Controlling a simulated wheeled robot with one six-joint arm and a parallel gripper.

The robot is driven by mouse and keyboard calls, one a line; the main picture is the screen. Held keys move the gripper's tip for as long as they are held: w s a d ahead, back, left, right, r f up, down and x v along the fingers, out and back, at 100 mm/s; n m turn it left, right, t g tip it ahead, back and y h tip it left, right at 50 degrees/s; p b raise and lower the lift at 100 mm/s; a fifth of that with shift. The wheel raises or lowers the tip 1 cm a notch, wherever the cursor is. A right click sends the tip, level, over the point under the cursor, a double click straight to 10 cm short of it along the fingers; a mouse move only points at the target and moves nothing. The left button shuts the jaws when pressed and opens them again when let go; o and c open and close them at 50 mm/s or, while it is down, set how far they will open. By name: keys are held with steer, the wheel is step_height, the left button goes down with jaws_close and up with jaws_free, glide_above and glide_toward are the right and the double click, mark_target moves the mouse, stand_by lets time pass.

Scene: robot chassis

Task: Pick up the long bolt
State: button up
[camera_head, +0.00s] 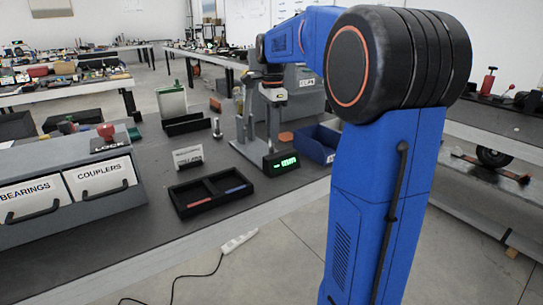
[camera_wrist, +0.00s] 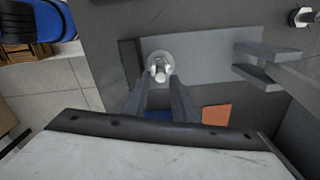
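A silvery bolt (camera_head: 217,128) stands upright on the grey bench, left of the grey stand, in the head view. A hex-headed bolt (camera_wrist: 299,17) shows at the top right of the wrist view, apart from my fingers. My gripper (camera_wrist: 157,88) is open, its two fingers pointing down toward the grey stand. A round metal stud with a flange (camera_wrist: 160,67) shows just beyond and between the fingertips; I cannot tell whether it is a bolt or part of the stand, or whether the fingers touch it. In the head view, my gripper (camera_head: 272,82) is small above the stand.
The grey stand (camera_head: 240,130) has a green display (camera_head: 285,163). A blue bin (camera_head: 313,146) and an orange block (camera_head: 286,137) lie to its right. A black two-part tray (camera_head: 211,191) is in front, a white card (camera_head: 187,156) behind it. Labelled drawers (camera_head: 70,190) fill the left.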

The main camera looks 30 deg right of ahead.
mark_target(272, 150)
steer(key=shift+w+a+f, duration=0.1)
steer(key=shift+f, duration=1.85)
steer(key=shift+c, duration=0.4)
jaws_close()
